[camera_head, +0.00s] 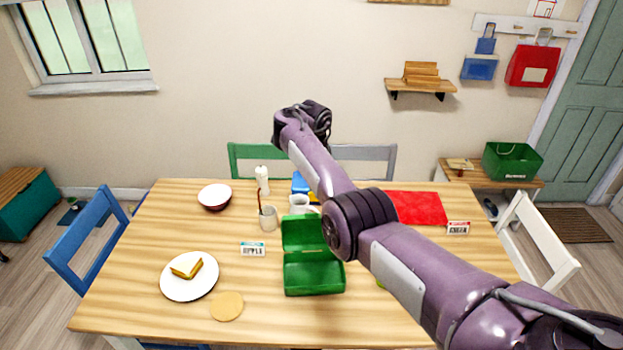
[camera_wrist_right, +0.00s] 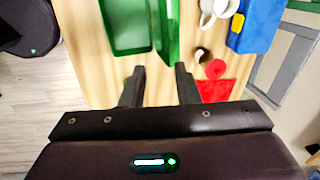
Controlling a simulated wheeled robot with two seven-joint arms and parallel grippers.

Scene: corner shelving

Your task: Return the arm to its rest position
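My right arm (camera_head: 425,280) comes in from the right in the head view and reaches up across the table, its elbow in front of the table's middle. Its gripper cannot be made out there. In the right wrist view, the right gripper (camera_wrist_right: 160,70) has its two dark fingers apart with nothing between them, above the wooden tabletop. An open green lunchbox (camera_head: 314,278) stands on the table left of the arm; it also shows in the wrist view (camera_wrist_right: 125,30). My left gripper is in neither view.
The wooden table (camera_head: 140,240) holds a plate with a sandwich (camera_head: 190,288), a bowl (camera_head: 214,199), a cup (camera_head: 268,222), a white bottle (camera_head: 262,180) and a red mat (camera_head: 418,208). A blue chair (camera_head: 85,240) and white chair (camera_head: 540,240) flank it.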

